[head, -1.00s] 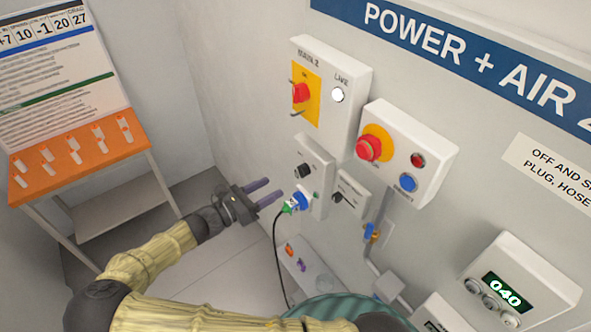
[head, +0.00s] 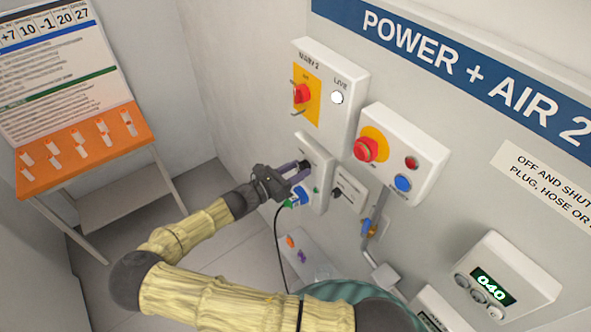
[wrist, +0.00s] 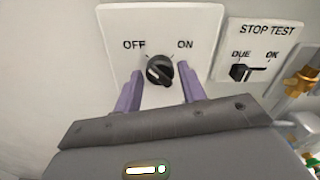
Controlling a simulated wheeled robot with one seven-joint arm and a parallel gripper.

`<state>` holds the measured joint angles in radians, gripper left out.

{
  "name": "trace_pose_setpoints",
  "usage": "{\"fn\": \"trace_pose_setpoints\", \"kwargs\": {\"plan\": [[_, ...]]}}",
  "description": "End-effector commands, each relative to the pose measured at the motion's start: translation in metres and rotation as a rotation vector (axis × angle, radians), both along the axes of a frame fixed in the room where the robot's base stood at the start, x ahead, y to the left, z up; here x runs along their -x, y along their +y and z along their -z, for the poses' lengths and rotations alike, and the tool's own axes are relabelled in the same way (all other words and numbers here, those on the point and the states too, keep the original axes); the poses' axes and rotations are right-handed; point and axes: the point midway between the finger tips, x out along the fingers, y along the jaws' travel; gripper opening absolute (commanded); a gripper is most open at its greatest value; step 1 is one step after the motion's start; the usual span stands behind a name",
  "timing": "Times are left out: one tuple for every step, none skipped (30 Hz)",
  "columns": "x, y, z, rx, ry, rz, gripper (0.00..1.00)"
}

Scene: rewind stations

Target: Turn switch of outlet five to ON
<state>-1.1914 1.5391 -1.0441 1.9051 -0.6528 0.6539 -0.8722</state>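The outlet switch (wrist: 160,70) is a black rotary knob on a white plate (wrist: 205,18), with OFF at upper left and ON at upper right in the wrist view. A pale mark shows on the knob's lower left; which label the knob is set to is hard to tell. My gripper (wrist: 160,88) is open, its purple fingers to the left and right of the knob, with gaps on both sides. In the head view my gripper (head: 300,170) is at the outlet box (head: 322,178), just above a blue plug (head: 298,198). No outlet number is readable.
A STOP TEST switch (wrist: 242,73) sits right of the outlet. A black cable (head: 277,245) hangs from the plug. An orange-topped stand (head: 85,150) is at left.

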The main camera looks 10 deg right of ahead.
Motion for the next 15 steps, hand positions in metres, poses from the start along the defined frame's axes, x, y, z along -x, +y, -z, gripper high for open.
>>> {"fn": "trace_pose_setpoints", "kwargs": {"plan": [[-0.0001,-0.0007,0.0,0.0,0.0,0.001,0.3],[0.0,-0.0009,-0.0001,0.0,0.0,0.002,0.24],[-0.0001,-0.0008,0.0,0.0,0.0,0.001,0.16],[-0.0002,-0.0007,0.0,0.0,0.0,0.001,0.1],[-0.0002,-0.0005,0.0,0.0,0.0,0.001,0.09],[-0.0001,0.0,-0.0001,0.0,0.0,0.0,0.09],[-0.0001,0.0003,-0.0001,0.0,0.0,-0.001,0.09],[-0.0001,0.0012,-0.0001,0.0,-0.001,-0.002,0.09],[0.0,0.0016,-0.0001,0.0,-0.002,-0.002,0.09],[0.0001,0.0018,0.0,-0.001,-0.004,-0.002,0.09],[0.0001,0.0018,0.0,-0.002,-0.006,-0.002,0.09],[0.0001,0.0018,0.0001,-0.003,-0.009,-0.002,0.09],[0.0002,0.002,0.0002,-0.005,-0.013,-0.003,0.09],[0.0001,0.002,0.0003,-0.007,-0.019,-0.003,0.09],[0.0002,0.0022,0.0003,-0.011,-0.027,-0.003,0.09]]}}
